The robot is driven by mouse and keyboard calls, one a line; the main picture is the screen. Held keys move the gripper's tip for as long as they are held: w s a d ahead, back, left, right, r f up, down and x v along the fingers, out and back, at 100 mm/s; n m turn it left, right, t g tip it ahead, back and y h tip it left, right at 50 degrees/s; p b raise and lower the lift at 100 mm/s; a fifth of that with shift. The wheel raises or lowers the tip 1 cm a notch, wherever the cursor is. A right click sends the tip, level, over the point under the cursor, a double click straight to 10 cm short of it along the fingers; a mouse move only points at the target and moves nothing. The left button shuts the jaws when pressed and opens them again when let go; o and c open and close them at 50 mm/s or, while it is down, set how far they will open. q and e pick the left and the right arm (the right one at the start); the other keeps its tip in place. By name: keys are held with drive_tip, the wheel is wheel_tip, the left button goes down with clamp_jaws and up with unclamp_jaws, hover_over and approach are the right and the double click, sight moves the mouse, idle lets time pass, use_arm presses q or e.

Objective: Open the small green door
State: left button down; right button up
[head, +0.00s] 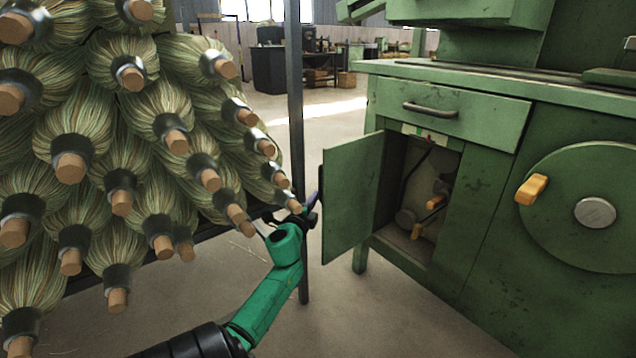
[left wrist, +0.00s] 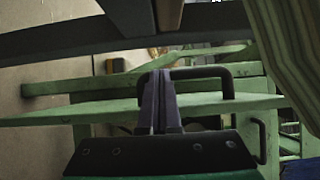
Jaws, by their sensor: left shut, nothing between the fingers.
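The small green door (head: 350,197) stands swung open at the front of the green cabinet, its free edge to the left. The dark inside of the cabinet (head: 425,190) shows behind it. I cannot tell whether the fingers touch the door or handle. My right gripper is not in view.
A rack of straw broom bundles (head: 110,150) with wooden handles fills the left side. The dark upright post (head: 297,110) stands close to my left gripper. A drawer (head: 445,108) with a bar handle is above the opening. A green wheel (head: 590,208) with an orange knob is at right.

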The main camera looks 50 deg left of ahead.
use_arm(q)
drive_tip(key=shift+a, duration=0.2)
idle(0.4)
drive_tip(key=p+v, duration=0.2)
drive_tip(key=v, duration=1.2)
drive_tip(key=shift+s+d+p, duration=0.2)
drive_tip(key=shift+p, duration=0.2)
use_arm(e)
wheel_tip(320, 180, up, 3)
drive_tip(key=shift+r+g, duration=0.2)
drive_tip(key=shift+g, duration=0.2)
